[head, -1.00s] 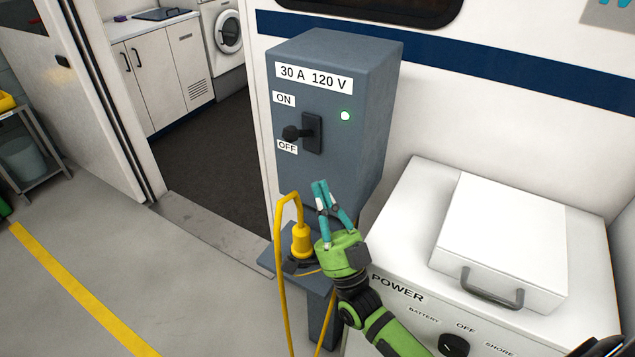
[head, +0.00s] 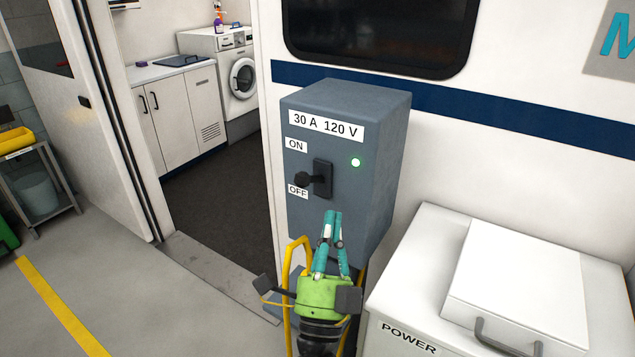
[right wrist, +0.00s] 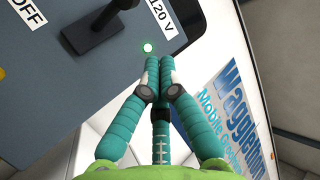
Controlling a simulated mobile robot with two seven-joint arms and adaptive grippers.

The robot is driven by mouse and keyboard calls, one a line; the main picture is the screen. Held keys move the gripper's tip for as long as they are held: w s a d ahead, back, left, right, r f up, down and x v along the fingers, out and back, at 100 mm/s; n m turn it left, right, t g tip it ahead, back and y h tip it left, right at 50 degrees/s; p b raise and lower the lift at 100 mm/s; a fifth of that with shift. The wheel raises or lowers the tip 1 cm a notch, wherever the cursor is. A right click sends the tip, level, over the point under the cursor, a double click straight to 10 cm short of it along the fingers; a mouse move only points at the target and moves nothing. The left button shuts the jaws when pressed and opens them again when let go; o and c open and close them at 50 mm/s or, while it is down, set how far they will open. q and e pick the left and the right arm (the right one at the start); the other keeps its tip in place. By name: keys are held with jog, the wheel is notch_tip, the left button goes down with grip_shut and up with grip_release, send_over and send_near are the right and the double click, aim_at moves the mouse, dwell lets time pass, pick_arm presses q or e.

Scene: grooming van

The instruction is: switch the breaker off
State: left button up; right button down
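The breaker is a grey-blue box (head: 340,225) on a post, labelled "30 A 120 V", with ON above and OFF below. Its black lever (head: 304,180) sticks out from a dark plate, its knob just above the OFF label. A green light (head: 356,162) beside it is lit. My right gripper (head: 332,213) is below and slightly right of the lever, apart from it, fingers together and empty. In the right wrist view the closed fingertips (right wrist: 159,62) point toward the box, with the lever (right wrist: 97,30) up and to the left. My left gripper is not in view.
A white POWER cabinet (head: 400,310) stands close on the right. The van wall (head: 520,165) is behind the box. An open doorway and bare floor lie to the left.

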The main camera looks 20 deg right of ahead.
aim_at(312, 179)
jog(key=p+x, duration=0.6)
jog(key=x, duration=0.4)
jog(key=a+f, duration=0.2)
jog(key=a, duration=0.1)
jog(key=shift+w+a+f, duration=0.15)
jog(key=shift+a, duration=0.05)
jog(key=shift+f, duration=0.1)
